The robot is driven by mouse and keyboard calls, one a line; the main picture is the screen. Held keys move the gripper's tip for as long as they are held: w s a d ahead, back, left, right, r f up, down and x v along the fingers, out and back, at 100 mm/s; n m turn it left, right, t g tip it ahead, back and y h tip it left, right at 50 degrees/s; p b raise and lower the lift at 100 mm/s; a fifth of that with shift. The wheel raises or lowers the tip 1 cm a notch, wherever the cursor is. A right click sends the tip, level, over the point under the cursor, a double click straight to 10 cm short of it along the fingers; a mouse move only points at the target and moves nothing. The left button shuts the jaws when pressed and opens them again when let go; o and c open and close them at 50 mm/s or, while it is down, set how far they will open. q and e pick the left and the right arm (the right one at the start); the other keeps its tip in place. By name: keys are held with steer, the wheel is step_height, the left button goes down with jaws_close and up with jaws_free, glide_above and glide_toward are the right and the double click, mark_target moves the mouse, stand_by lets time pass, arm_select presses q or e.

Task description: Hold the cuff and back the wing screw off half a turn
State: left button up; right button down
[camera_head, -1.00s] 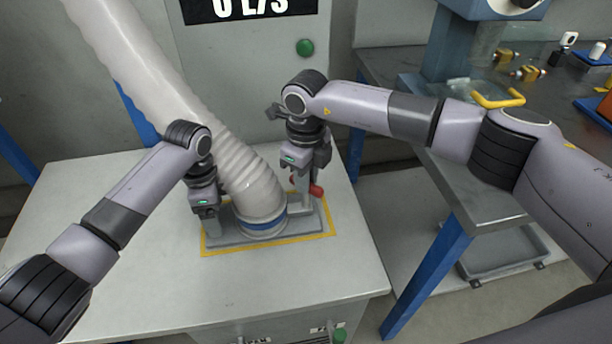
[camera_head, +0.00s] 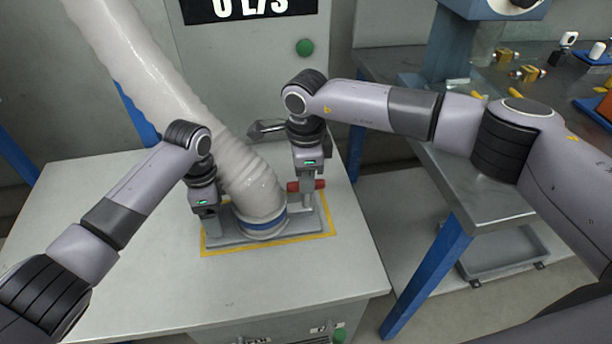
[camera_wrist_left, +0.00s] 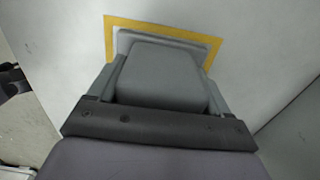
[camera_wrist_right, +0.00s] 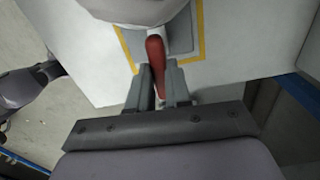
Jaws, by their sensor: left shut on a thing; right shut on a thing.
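The wing screw's red bar (camera_head: 293,186) lies level, left to right, at the right side of the cuff in the head view. It also shows in the right wrist view (camera_wrist_right: 156,52), with its near end between the fingers. My right gripper (camera_head: 308,184) points down and is shut on it. The cuff (camera_head: 262,228), with a blue band, sits at the hose's lower end on a grey base plate. My left gripper (camera_head: 208,218) is shut on a grey block (camera_wrist_left: 160,78) at the cuff's left side. The block fills the left wrist view between the fingers.
A ribbed white hose (camera_head: 150,90) rises from the cuff to the upper left, between my arms. A yellow outline (camera_head: 215,251) frames the base plate. The front of the white table (camera_head: 200,290) is clear. A grey workbench (camera_head: 490,190) stands at the right.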

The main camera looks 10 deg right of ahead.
steer(key=n, duration=0.5)
steer(key=shift+n, duration=2.6)
steer(key=c, duration=1)
jaws_free()
steer(key=shift+c, duration=0.2)
step_height(320, 180, up, 12)
arm_select(q)
steer(key=o, duration=1.2)
steer(key=shift+c, duration=0.2)
